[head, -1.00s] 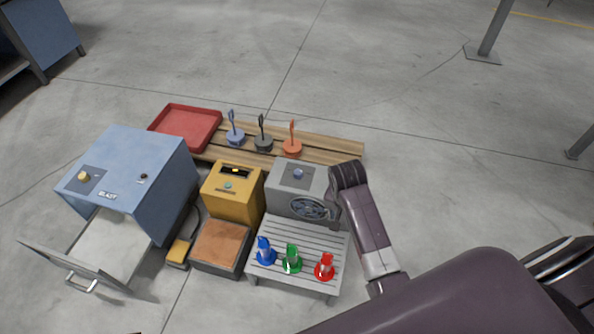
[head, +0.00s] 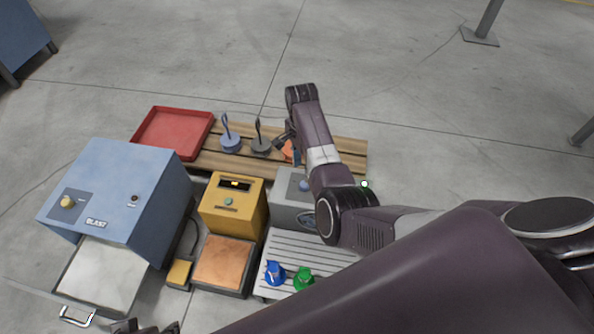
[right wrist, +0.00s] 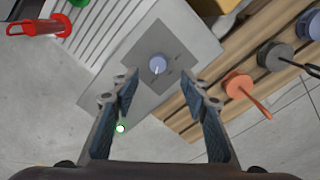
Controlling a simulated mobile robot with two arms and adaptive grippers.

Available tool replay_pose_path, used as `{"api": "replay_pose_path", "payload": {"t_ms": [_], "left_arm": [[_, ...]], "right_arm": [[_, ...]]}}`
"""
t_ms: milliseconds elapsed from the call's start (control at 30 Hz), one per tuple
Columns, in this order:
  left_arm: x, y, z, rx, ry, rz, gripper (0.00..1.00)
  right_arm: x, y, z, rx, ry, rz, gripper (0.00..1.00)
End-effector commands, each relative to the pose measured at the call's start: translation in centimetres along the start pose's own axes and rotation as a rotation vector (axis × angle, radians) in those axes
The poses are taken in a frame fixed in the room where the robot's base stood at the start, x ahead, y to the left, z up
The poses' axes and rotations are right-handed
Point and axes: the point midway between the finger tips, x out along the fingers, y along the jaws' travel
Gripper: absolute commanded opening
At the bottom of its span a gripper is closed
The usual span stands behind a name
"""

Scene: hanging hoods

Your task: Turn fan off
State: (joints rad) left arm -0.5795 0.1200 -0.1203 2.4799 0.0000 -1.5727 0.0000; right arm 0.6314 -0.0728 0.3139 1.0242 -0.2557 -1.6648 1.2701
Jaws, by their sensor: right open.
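The fan is a grey box (head: 288,208) right of the yellow unit in the head view. My right arm covers much of its top and front grille. Its round blue-grey knob (right wrist: 158,65) sits on a darker square panel on top and has a light mark. The knob also shows in the head view (head: 304,185). My right gripper (right wrist: 162,88) is open and empty. In the right wrist view the knob appears just beyond the fingertips, between them, with no visible contact. In the head view this gripper (head: 284,138) is partly hidden by the arm. A dark piece at the bottom edge may be my left gripper (head: 140,327).
A yellow unit (head: 230,205) and a blue cabinet (head: 125,190) with an open drawer stand left of the fan. Hooked weights (head: 230,142) and a red tray (head: 173,133) lie behind.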

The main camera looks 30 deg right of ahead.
Motion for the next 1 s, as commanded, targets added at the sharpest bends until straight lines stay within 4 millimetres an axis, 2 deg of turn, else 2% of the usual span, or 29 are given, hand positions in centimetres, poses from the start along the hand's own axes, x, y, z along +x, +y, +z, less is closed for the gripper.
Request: {"api": "replay_pose_path", "payload": {"t_ms": [167, 467, 800, 1000], "left_arm": [[0.4, 0.2, -1.9, 0.003, 0.073, 0.004, 0.40], [0.3, 0.9, -8.2, 0.010, 0.319, 0.016, 0.40], [-1.8, 1.8, -15.2, 0.016, 0.616, 0.033, 0.40], [-3.5, 2.3, -18.0, 0.018, 0.749, 0.042, 0.40]], "right_arm": [[1.0, 0.1, 0.0, 0.000, -0.001, 0.002, 0.41], [3.6, 0.1, 0.0, 0.000, 0.000, 0.003, 0.41], [6.3, 0.1, 0.0, 0.000, 0.000, 0.001, 0.41], [7.4, 0.1, 0.0, 0.000, -0.001, 0.001, 0.41]]}}
